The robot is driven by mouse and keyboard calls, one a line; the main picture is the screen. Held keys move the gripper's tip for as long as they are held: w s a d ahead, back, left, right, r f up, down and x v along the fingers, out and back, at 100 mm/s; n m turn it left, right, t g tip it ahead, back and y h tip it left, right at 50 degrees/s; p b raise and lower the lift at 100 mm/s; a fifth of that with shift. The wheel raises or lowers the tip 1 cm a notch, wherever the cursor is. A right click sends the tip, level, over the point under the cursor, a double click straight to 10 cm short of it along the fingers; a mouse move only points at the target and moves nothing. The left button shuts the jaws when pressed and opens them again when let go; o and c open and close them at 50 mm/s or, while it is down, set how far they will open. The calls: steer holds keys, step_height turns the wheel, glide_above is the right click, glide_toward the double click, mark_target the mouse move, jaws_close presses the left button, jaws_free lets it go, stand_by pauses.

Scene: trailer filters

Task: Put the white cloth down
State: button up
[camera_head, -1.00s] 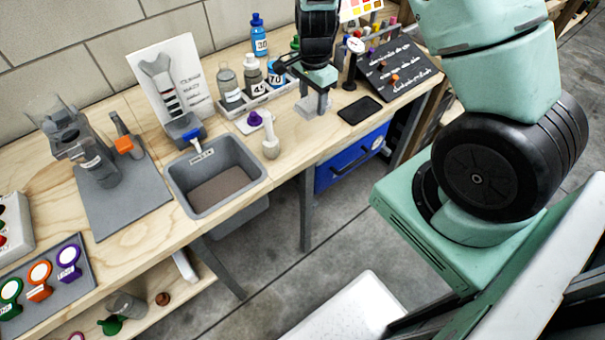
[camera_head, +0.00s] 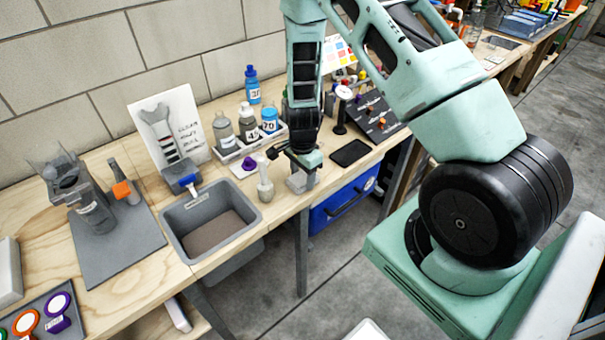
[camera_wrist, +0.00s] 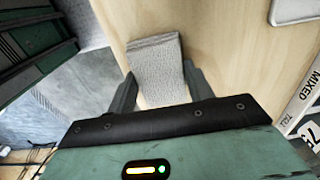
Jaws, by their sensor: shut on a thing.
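The white cloth (camera_wrist: 155,62) looks like a light grey-white folded pad in the wrist view, between my two fingers over the bare wood. In the head view the cloth (camera_head: 296,184) shows as a small pale patch below my gripper (camera_head: 303,170), by the front edge of the workbench (camera_head: 262,212). My gripper (camera_wrist: 160,82) is shut on the cloth. It points down, low over the bench top. I cannot tell whether the cloth's underside fully rests on the wood.
A white-capped bottle (camera_head: 265,182) stands just left of the cloth. A black tray (camera_head: 350,153) lies to the right. The bottle rack (camera_head: 228,156) is behind, and a grey sink (camera_head: 210,222) is further left. A blue drawer (camera_head: 345,205) hangs under the bench.

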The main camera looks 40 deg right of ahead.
steer(key=shift+f, duration=0.15)
steer(key=o, duration=1.2)
